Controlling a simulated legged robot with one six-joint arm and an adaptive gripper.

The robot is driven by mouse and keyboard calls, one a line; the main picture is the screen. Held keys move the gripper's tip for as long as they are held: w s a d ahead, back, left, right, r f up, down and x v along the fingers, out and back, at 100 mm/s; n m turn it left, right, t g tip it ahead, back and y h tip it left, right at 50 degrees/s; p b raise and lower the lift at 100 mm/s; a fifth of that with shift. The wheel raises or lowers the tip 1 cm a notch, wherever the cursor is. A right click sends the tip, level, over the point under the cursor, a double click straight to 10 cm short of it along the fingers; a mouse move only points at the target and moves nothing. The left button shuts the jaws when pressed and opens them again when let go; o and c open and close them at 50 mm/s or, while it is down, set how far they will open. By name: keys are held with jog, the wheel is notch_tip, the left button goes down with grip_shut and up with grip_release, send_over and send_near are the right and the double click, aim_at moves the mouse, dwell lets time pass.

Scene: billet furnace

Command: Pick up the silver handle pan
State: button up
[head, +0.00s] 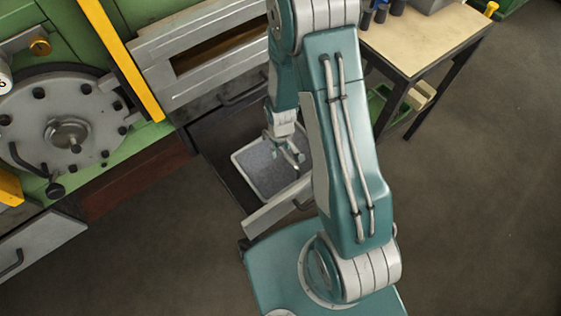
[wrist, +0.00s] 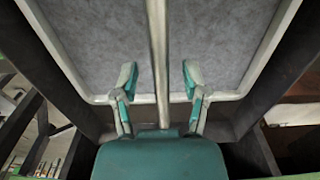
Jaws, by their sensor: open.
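The silver handle pan (head: 258,174) is a shallow rectangular pan with a pale rim and a grey speckled inside. It lies in an open drawer in the head view and fills the upper part of the wrist view (wrist: 90,50). Its silver handle bar (wrist: 158,60) runs up the middle of the wrist view. My gripper (wrist: 160,78) is open, with one teal finger on each side of the bar and a gap to both. In the head view my gripper (head: 290,157) is over the pan's right side. My arm hides part of that side.
The drawer front (head: 277,209) stands pulled out near my base, and dark drawer walls flank the pan. A green machine with a bolted round flange (head: 68,125) is at left. A wooden-topped table (head: 425,40) is at upper right. The floor (head: 470,200) at right is clear.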

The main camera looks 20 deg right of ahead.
jog(key=shift+c, duration=0.3)
jog(key=shift+a, duration=0.1)
grip_shut()
jog(key=shift+r, duration=0.1)
